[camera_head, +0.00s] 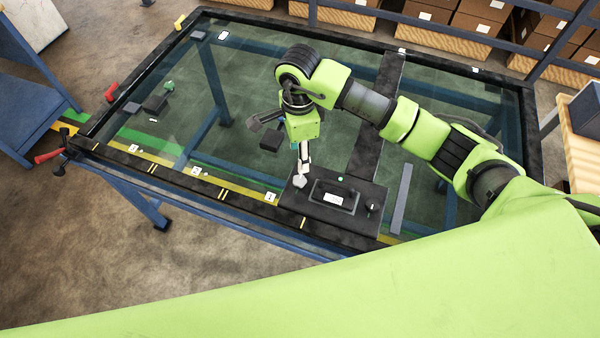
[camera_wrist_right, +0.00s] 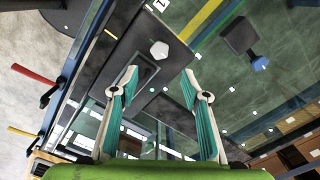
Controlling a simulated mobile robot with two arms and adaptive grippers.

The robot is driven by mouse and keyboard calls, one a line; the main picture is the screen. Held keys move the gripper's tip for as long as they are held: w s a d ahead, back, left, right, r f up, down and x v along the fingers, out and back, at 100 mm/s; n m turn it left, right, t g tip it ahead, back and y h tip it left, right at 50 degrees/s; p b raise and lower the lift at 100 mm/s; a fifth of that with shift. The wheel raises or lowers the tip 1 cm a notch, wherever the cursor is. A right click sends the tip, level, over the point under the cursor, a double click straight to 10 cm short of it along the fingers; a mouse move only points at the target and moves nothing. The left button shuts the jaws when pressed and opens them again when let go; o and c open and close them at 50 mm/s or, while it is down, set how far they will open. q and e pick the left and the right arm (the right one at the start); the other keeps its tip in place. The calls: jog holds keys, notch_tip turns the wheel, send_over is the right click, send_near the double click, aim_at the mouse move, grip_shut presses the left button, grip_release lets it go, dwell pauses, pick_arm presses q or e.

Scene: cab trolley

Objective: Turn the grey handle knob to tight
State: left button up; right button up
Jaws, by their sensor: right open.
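A light grey, many-sided knob (camera_head: 300,180) sits at the left rear of a black panel (camera_head: 313,210) on the frame's front edge. In the right wrist view the grey knob (camera_wrist_right: 159,50) shows beyond the fingertips, roughly midway between them. My right gripper (camera_head: 303,164) hangs close over the knob with its fingers pointing down. In its wrist view the right gripper (camera_wrist_right: 160,73) is open and empty, with a clear gap between its pale, teal-sided fingers. I cannot tell from these views whether the knob is touched, or how far it is turned. My left gripper is out of view.
The panel also carries a recessed tray (camera_head: 333,195), a green button (camera_head: 340,179) and a small dark knob (camera_head: 371,207). Dark blocks, one with a green knob (camera_head: 168,86), lie farther left. A red handle (camera_head: 48,156) sticks out at the frame's left corner. Boxes (camera_head: 480,25) stand behind.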

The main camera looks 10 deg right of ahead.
aim_at(299, 179)
notch_tip(299, 179, down, 10)
jog(key=p, duration=0.2)
jog(key=shift+r+p, duration=0.1)
jog(key=shift+p, duration=0.3)
jog(key=shift+f, duration=0.85)
jog(key=shift+c, duration=0.2)
jog(key=c, duration=1)
